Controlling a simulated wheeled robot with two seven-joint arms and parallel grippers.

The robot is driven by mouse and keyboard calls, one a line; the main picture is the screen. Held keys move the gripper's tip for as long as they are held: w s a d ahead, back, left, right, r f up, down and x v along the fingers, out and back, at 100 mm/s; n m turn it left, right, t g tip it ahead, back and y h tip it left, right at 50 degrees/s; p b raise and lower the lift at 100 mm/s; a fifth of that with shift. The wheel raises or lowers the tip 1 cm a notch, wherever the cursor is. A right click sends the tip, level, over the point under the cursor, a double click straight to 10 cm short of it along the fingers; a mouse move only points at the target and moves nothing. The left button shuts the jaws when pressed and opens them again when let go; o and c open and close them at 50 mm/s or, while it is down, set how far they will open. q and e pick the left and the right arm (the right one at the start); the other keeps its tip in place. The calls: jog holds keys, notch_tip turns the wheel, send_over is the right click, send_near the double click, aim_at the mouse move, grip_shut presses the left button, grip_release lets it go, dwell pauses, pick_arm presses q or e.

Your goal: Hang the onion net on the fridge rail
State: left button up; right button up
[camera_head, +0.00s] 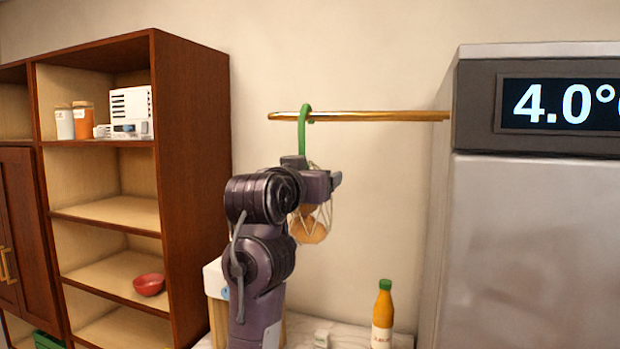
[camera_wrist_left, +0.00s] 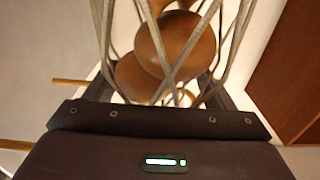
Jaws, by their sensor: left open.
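The onion net (camera_head: 310,228) holds brown onions and has a green hook (camera_head: 304,135) at its top. The hook's bend is over the gold fridge rail (camera_head: 385,116), near the rail's free left end, and the net hangs below. My left gripper (camera_head: 318,184) is open, just below the hook at the upper part of the net, and hides much of it. In the left wrist view, the net's pale cords and onions (camera_wrist_left: 175,45) are close in front of the gripper. Whether the fingers touch the net cannot be told. My right gripper is not in view.
The fridge (camera_head: 540,240) stands at the right, its display reading 4.0. A wooden shelf unit (camera_head: 190,180) stands at the left with a red bowl (camera_head: 149,285). An orange bottle (camera_head: 383,315) stands on the counter below. The wall between rail and counter is clear.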

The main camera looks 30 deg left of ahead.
pick_arm(q)
jog(key=shift+f, duration=0.1)
jog(key=b+v, duration=0.4)
jog(key=v, duration=0.3)
jog(key=shift+s, duration=0.4)
jog(key=shift+d, duration=0.1)
